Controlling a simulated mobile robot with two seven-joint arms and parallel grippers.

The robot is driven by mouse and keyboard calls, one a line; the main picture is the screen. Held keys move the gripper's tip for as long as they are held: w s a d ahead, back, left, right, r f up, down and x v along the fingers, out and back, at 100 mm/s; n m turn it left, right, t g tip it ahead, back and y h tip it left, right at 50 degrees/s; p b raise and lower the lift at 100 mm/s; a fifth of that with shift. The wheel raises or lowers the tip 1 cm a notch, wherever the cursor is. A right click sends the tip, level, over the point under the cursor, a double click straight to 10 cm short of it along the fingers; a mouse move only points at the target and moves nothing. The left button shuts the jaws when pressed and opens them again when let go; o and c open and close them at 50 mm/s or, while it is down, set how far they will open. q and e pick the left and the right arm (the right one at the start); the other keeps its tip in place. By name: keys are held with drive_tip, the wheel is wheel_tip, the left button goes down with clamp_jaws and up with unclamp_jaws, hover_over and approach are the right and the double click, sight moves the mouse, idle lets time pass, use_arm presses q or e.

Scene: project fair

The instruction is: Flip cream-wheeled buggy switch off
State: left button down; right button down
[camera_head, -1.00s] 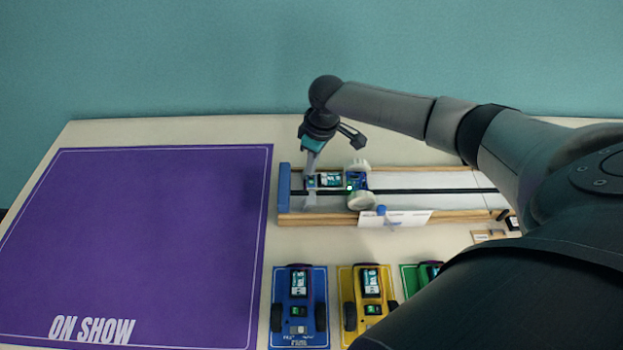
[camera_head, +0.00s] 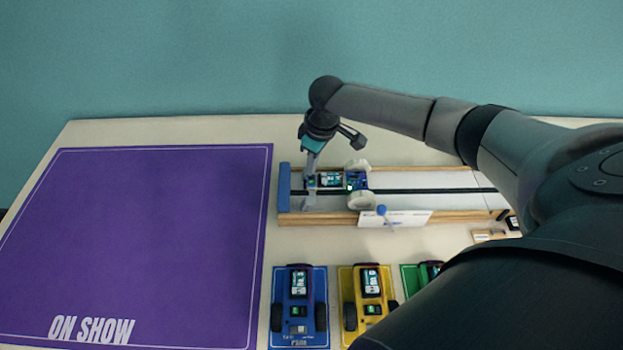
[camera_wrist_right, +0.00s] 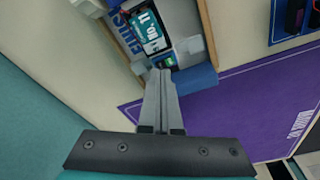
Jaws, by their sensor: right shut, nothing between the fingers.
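The cream-wheeled buggy (camera_head: 359,200) sits on the white track near its left end, with a cream wheel on each side of its dark blue board. In the right wrist view, its numbered label block (camera_wrist_right: 148,31) and a small green switch part (camera_wrist_right: 169,60) show just beyond the fingertips. My right gripper (camera_head: 310,181) points down at the buggy's left end. Its fingers are shut and empty, and in the right wrist view the fingertips (camera_wrist_right: 160,76) are close to the switch part; I cannot tell whether they touch it. My left gripper is out of view.
A blue end stop (camera_head: 284,195) closes the track's left end. A purple mat (camera_head: 140,240) lies empty on the left. Blue (camera_head: 299,340), yellow (camera_head: 346,275) and green (camera_head: 407,275) buggy plates stand in front. A white card (camera_head: 408,219) leans on the track's front.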

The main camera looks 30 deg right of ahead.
sight(312, 177)
drive_tip(key=shift+f+b, duration=0.45)
drive_tip(key=shift+f, duration=0.4)
drive_tip(key=shift+s+r, duration=0.1)
wheel_tip(312, 177, up, 7)
drive_tip(key=p, duration=0.8)
idle(0.3)
idle(0.5)
